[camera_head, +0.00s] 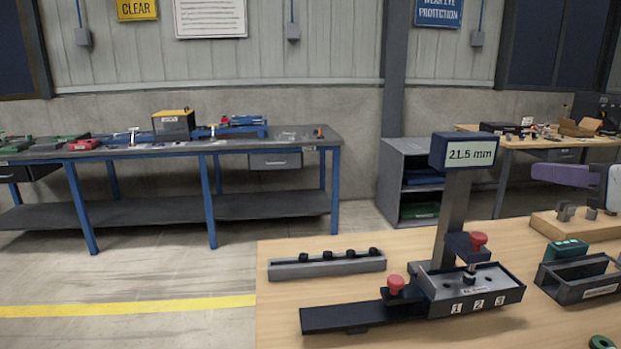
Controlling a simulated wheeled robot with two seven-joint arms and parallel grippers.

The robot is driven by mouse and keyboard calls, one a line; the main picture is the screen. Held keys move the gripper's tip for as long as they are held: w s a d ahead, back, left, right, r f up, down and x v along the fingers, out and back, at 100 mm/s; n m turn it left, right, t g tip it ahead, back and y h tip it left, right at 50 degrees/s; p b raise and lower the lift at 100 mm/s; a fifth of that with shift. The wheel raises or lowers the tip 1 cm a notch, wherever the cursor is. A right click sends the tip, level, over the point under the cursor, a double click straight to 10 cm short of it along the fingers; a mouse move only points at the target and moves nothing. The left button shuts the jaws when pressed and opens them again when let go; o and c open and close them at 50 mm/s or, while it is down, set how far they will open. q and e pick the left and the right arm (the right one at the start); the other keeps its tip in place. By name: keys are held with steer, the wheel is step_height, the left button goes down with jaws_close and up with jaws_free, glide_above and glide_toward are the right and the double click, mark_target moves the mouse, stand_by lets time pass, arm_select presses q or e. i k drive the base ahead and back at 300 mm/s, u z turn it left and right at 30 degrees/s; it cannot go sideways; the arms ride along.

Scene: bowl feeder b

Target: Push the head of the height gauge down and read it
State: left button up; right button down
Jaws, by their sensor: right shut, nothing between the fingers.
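The height gauge (455,212) stands upright on the wooden table. Its dark blue display (468,152) reads 21.5 mm. The head (462,246) on its column carries a red knob (478,240) and sits low over the base (474,300), which is marked 1, 2, 3. A second red knob (396,284) sits at the left of the base, by a long dark bar (350,317). My right gripper (540,172) is shut and empty, at the right edge of the picture, to the right of the display and apart from the gauge. My left gripper is not in view.
A grey rail (328,266) with several black pegs lies left of the gauge. A dark open tray (578,283), a green-lit device (566,249) and a wooden block (572,226) are at the right. A green ring (601,342) lies at the front right.

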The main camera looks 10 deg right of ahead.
mark_target(471, 247)
steer(key=k, duration=1)
